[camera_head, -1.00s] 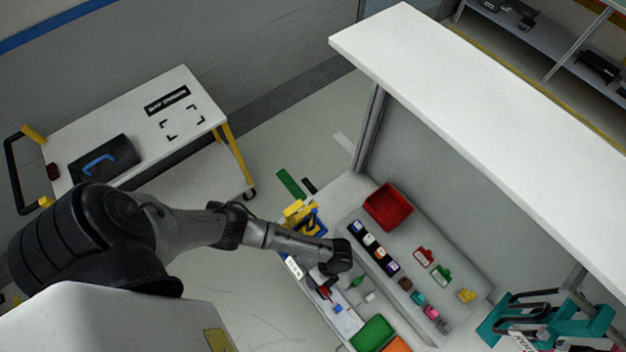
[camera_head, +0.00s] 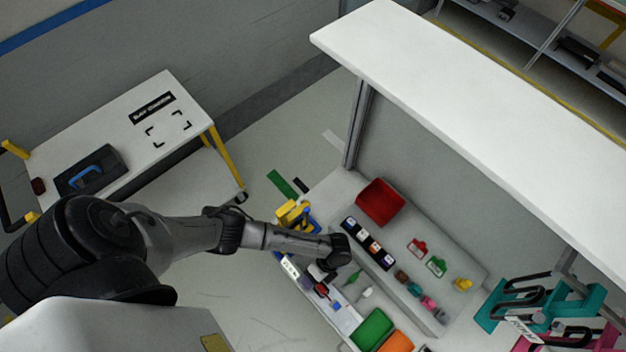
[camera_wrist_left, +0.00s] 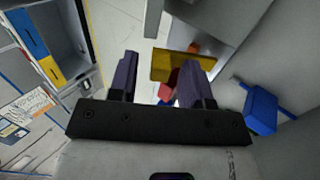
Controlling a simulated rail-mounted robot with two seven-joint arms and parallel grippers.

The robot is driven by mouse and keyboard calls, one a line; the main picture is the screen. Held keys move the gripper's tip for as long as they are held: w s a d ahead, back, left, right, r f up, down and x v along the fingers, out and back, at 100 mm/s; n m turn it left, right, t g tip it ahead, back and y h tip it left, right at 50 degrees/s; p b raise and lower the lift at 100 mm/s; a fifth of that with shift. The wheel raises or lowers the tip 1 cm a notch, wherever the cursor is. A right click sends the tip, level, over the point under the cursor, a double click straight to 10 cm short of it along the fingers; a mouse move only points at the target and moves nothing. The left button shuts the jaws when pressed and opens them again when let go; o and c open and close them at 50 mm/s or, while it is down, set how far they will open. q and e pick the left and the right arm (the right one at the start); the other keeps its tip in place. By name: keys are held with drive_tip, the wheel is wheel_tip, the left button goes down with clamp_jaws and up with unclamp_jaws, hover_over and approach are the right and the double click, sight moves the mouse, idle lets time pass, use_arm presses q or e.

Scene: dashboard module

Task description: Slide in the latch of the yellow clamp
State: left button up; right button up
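A yellow and blue device (camera_head: 294,214) stands at the far left corner of the bench in the head view; I cannot tell for certain whether it is the yellow clamp. My left gripper (camera_head: 322,274) is over the left part of the bench, to the right of and nearer than that device. In the left wrist view, my left gripper (camera_wrist_left: 158,82) has its two dark fingers apart. A yellow part (camera_wrist_left: 180,66) lies beyond the fingertips, with a red part (camera_wrist_left: 168,86) showing in the gap. No latch can be made out clearly. My right gripper is not in view.
A red bin (camera_head: 380,202) and a row of small parts sit on the bench, with a green bin (camera_head: 372,328) and an orange bin (camera_head: 397,342) nearer. A small yellow piece (camera_head: 462,284) lies at right. A white top shelf (camera_head: 470,90) overhangs the bench. A cart (camera_head: 190,132) stands left.

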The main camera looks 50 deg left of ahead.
use_arm(q)
drive_tip(key=p+v, duration=0.6)
drive_tip(key=v, duration=0.8)
drive_tip(key=shift+p, duration=0.4)
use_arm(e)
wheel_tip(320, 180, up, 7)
